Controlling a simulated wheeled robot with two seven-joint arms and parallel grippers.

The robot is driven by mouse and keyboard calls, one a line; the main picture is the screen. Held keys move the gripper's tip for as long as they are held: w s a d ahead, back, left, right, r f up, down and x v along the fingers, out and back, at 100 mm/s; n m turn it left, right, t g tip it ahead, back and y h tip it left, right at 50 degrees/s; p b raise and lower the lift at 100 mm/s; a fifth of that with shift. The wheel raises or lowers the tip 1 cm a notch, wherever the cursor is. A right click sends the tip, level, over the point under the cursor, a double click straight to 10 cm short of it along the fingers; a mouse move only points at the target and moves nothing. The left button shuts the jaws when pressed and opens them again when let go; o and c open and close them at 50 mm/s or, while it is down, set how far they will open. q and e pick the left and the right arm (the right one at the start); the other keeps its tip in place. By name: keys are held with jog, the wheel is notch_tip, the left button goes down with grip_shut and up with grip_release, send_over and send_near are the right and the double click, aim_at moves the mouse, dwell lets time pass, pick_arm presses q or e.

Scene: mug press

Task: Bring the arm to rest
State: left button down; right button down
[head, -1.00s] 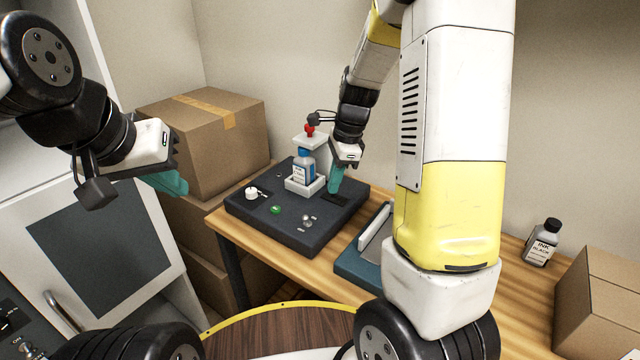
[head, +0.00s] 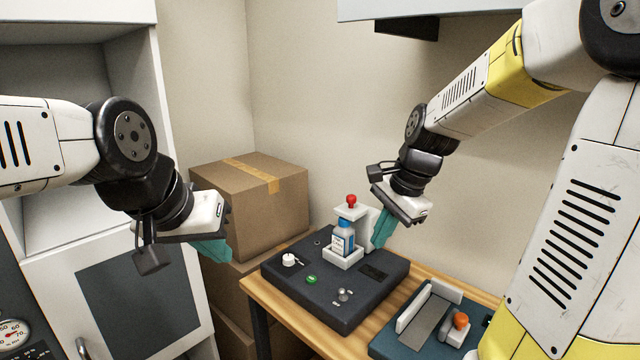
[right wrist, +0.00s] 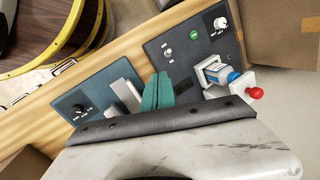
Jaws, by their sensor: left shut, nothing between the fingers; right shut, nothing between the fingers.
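My right gripper (head: 382,228) is shut and empty, its teal fingers together just right of the press. In the right wrist view its fingers (right wrist: 158,92) are side by side with nothing between them. The dark press base (head: 330,305) stands on the wooden table, with a white holder (head: 343,258) containing a blue and white bottle (head: 342,238). A red knob (head: 351,200) tops the white press post. The bottle (right wrist: 218,74) also shows in the right wrist view. My left gripper (head: 213,250) is shut and empty in front of the cardboard box, away from the table.
A teal-blue fixture (head: 400,342) with an orange knob (head: 461,321) sits at the table's front right. Stacked cardboard boxes (head: 255,205) stand left of the table. A white cabinet (head: 120,300) is at far left. A shelf (head: 430,10) hangs above.

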jog(key=s+r+n+t, duration=0.2)
jog(key=s+r+n, duration=0.1)
jog(key=s+n, duration=0.3)
jog(key=s+r+n+t, duration=0.1)
jog(key=s+r+n, duration=0.2)
jog(key=s+n, duration=0.3)
jog(key=shift+s+a+r+n+t+h, duration=0.3)
jog(key=shift+s+t, duration=0.1)
jog(key=shift+s, duration=0.4)
